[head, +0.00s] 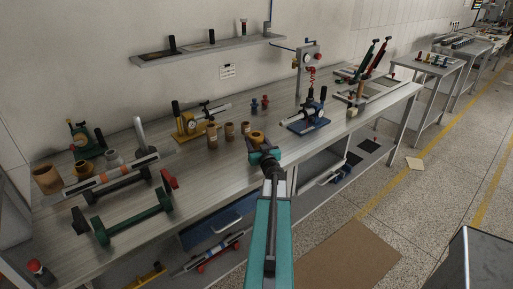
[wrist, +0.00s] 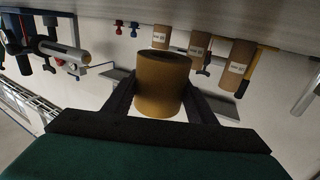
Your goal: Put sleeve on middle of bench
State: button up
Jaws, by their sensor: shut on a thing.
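A brass-coloured sleeve (wrist: 162,85) is held between the two dark fingers of my gripper (wrist: 158,100) in the wrist view, which shows the bench upside down. In the head view the sleeve (head: 257,137) shows at the tip of my gripper (head: 262,150), over the middle of the long grey bench (head: 215,165), near its front edge. My gripper is shut on it. The sleeve looks upright. I cannot tell whether its lower end touches the bench top.
Several labelled brown sleeves (head: 229,130) stand left of and behind my gripper. Red and blue small parts (head: 259,104) stand behind it. A blue-based press (head: 309,121) is to the right. A green-ended bar (head: 135,218) lies at the left. Bench top between the bar and my gripper is clear.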

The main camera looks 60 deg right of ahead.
aim_at(256, 147)
jog(key=shift+f, duration=1.7)
jog(key=shift+f, duration=0.2)
jog(key=o, duration=1.2)
jog(key=shift+c, duration=0.2)
jog(key=shift+s+a+r, duration=0.1)
jog(key=shift+r, duration=0.1)
jog(key=shift+b+v, duration=0.5)
jog(key=shift+v, duration=5.4)
jog(key=shift+s, duration=0.1)
